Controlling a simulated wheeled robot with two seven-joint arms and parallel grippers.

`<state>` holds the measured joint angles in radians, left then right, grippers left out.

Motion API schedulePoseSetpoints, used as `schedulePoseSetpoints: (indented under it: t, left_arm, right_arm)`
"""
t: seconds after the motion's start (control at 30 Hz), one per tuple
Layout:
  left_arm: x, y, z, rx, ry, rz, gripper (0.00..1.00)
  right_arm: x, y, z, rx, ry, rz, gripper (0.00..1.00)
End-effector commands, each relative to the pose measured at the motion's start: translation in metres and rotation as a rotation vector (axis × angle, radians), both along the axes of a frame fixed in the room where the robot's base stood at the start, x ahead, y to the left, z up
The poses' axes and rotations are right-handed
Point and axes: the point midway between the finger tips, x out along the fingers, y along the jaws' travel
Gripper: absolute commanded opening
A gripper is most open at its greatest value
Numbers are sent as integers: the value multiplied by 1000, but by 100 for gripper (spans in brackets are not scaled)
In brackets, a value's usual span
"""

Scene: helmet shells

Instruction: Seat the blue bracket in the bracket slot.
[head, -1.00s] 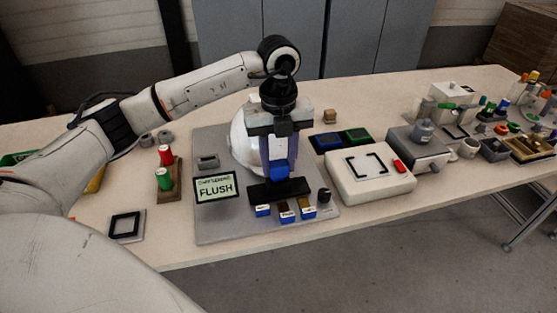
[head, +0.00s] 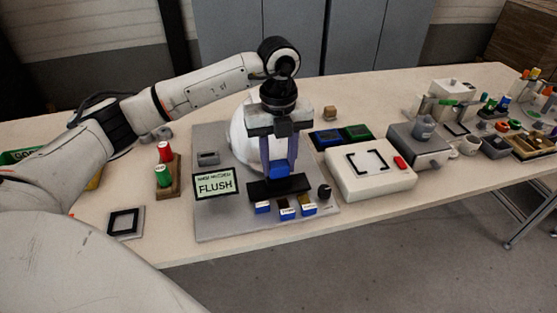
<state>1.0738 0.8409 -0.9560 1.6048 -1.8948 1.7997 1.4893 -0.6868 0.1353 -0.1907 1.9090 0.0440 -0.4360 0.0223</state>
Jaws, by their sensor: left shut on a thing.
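My left gripper (head: 279,167) points straight down over the grey board, its fingers on either side of the blue bracket (head: 278,170), shut on it. The bracket's lower end is at the black block (head: 262,190), which looks like the one with the bracket slot. The slot opening is hidden by the bracket and fingers, and I cannot tell how deep the bracket sits. The white helmet shell (head: 238,135) stands just behind, partly covered by the gripper. My right gripper is not in view.
A sign (head: 215,184) reading FLUSH stands left of the block. Small blue-fronted pieces (head: 262,208) and a dark knob (head: 324,191) are in front and right. A white box (head: 372,183) with a red button is to the right. Red and green spools (head: 164,165) stand at left.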

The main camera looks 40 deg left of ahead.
Motion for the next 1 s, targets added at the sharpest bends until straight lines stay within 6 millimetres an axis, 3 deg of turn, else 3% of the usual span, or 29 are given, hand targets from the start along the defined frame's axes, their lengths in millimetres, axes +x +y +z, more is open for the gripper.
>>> schedulePoseSetpoints:
  t: [1.0]
  left_arm:
    - [0, 0, -13, 0, 0, 0, 19]
  right_arm:
    - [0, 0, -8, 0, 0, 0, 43]
